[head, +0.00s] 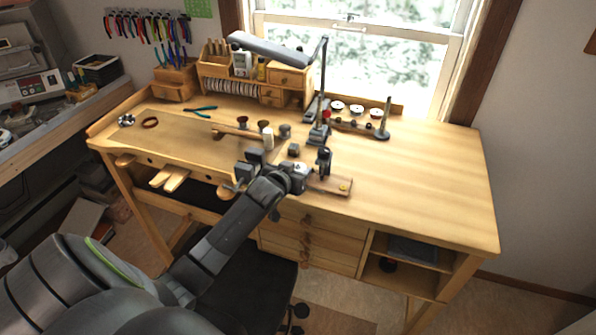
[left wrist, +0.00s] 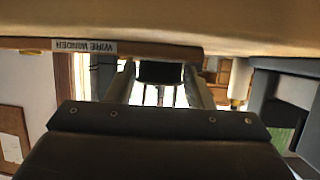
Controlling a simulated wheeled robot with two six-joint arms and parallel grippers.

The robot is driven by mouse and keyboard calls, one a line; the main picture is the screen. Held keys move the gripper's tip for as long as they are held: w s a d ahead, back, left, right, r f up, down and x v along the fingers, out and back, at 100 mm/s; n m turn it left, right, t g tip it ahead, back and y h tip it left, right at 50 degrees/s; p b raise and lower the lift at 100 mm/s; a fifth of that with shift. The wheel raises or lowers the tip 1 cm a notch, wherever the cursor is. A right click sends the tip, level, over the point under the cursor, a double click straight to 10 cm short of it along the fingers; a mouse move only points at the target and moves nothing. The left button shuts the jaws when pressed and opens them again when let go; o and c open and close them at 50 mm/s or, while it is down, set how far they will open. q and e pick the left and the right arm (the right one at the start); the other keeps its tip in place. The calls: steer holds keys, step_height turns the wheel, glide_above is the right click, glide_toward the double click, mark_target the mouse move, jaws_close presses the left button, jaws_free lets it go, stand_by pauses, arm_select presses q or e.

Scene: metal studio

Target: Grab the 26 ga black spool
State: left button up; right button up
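My left gripper (head: 290,163) reaches over the front middle of the bench in the head view, its jaws spread apart. A small dark spool (head: 293,150) stands at the jaw opening. In the left wrist view, which looks upside down, a black cylindrical thing (left wrist: 160,72) shows between the two fingers, seemingly this spool. Slim gaps seem to lie beside it; contact is unclear. No 26 ga marking is readable. Other small spools stand close by: a white one (head: 268,140), a grey one (head: 284,130) and a brown one (head: 242,121). My right gripper is out of view.
A lamp (head: 318,130) stands just behind the gripper. A rack with white-topped spools (head: 357,108) is at the back. A wooden strip (head: 330,185) lies right of the gripper. Pliers (head: 201,110) lie at left. The bench's right side (head: 430,190) is clear.

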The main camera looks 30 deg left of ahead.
arm_select(q)
steer(key=c, duration=0.5)
